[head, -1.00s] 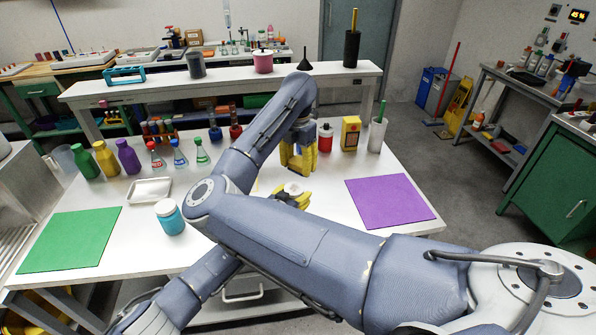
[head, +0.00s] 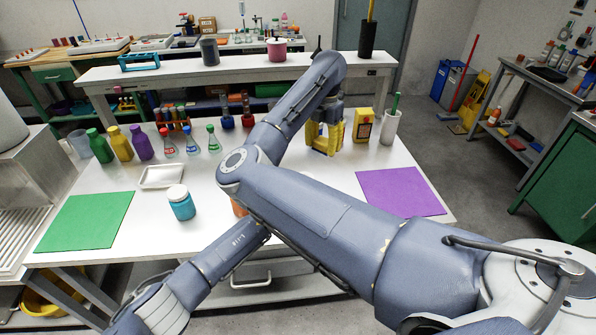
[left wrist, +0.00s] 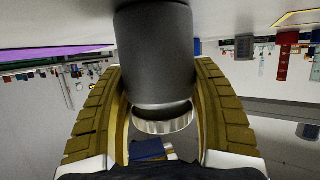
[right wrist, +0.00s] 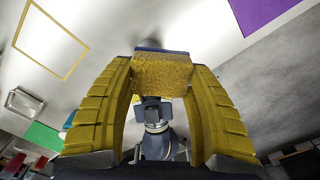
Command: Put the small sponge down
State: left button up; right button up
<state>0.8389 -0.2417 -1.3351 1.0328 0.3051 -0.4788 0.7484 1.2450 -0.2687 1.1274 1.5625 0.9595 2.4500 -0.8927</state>
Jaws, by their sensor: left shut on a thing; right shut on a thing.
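My right gripper (head: 325,140) is over the back of the white table, left of the yellow box. In the right wrist view (right wrist: 153,90) its yellow fingers are shut on the small yellow sponge (right wrist: 162,74), which has a thin dark layer along its top edge. The sponge does not show clearly in the head view. My left gripper is hidden behind the right arm in the head view. In the left wrist view (left wrist: 160,100) its fingers are shut around a dark grey cylinder (left wrist: 155,55) with a shiny metal rim. A yellow outlined rectangle (right wrist: 50,43) is marked on the table.
A purple mat (head: 400,192) lies at right, a green mat (head: 85,222) at left. The yellow box (head: 363,125) and white cup (head: 390,128) stand near the right gripper. A teal jar (head: 181,205), white tray (head: 162,177) and several bottles occupy the left. The right arm blocks the middle.

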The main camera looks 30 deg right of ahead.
jog(key=w+d+n, duration=0.5)
jog(key=w, duration=0.6)
jog(key=w+a+f+n, duration=0.1)
jog(key=a+f, duration=0.1)
jog(key=f, duration=0.3)
jog(key=w+a+f+n, duration=0.1)
jog(key=f+n, duration=0.1)
jog(key=f, duration=0.2)
jog(key=w+a+f+n, duration=0.1)
jog(key=a+f, duration=0.1)
jog(key=f, duration=0.3)
jog(key=shift+w+a+f, duration=0.3)
jog(key=shift+w+a, duration=0.05)
jog(key=shift+f, duration=2.3)
jog(key=shift+f, duration=0.1)
jog(key=o, duration=1.1)
jog(key=shift+c, duration=0.2)
